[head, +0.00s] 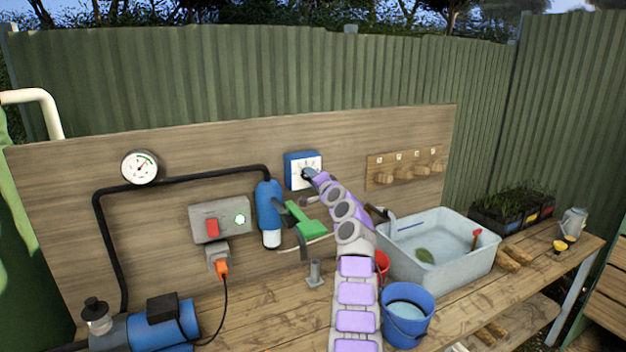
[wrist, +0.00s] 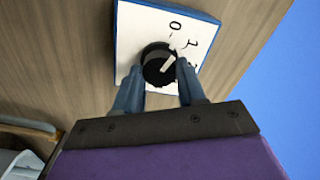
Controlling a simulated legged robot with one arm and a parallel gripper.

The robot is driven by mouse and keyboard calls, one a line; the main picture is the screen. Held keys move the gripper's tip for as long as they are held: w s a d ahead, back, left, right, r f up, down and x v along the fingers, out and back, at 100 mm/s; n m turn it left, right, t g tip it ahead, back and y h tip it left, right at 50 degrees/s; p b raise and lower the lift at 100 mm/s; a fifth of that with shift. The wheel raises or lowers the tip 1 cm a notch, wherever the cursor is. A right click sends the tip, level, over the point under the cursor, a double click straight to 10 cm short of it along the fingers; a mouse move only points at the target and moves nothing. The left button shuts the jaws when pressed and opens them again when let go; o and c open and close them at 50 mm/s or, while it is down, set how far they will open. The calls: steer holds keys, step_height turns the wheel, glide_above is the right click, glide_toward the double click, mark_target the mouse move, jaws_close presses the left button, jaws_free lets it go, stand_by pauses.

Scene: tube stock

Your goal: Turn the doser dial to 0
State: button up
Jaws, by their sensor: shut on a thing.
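The doser (head: 291,167) is a blue box with a white dial face, fixed to the wooden board in the head view. The wrist view shows its white face (wrist: 125,35) close up, with the marks 0 and 1 readable. The black dial (wrist: 157,65) has a pale pointer line that points toward the 1 side, not at 0. My gripper (wrist: 158,78) has its two blue-grey fingers on either side of the dial, shut on it. In the head view my gripper (head: 307,174) reaches the doser face and hides part of it.
A blue filter (head: 269,207) and green-handled valve (head: 312,226) sit left of my arm. A grey switch box (head: 219,219) is further left. A row of wooden pegs (head: 405,168) is to the right. A grey basin (head: 466,262) and blue bucket (head: 408,329) stand on the bench.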

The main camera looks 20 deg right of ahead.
steer(key=shift+f+n, duration=0.3)
steer(key=shift+n, duration=0.3)
steer(key=shift+f+n+p, duration=0.15)
steer(key=shift+n+p, duration=0.3)
steer(key=shift+n, duration=0.05)
steer(key=o, duration=1.1)
steer(key=shift+w, duration=0.1)
steer(key=shift+c, duration=0.2)
steer(key=shift+r, duration=0.2)
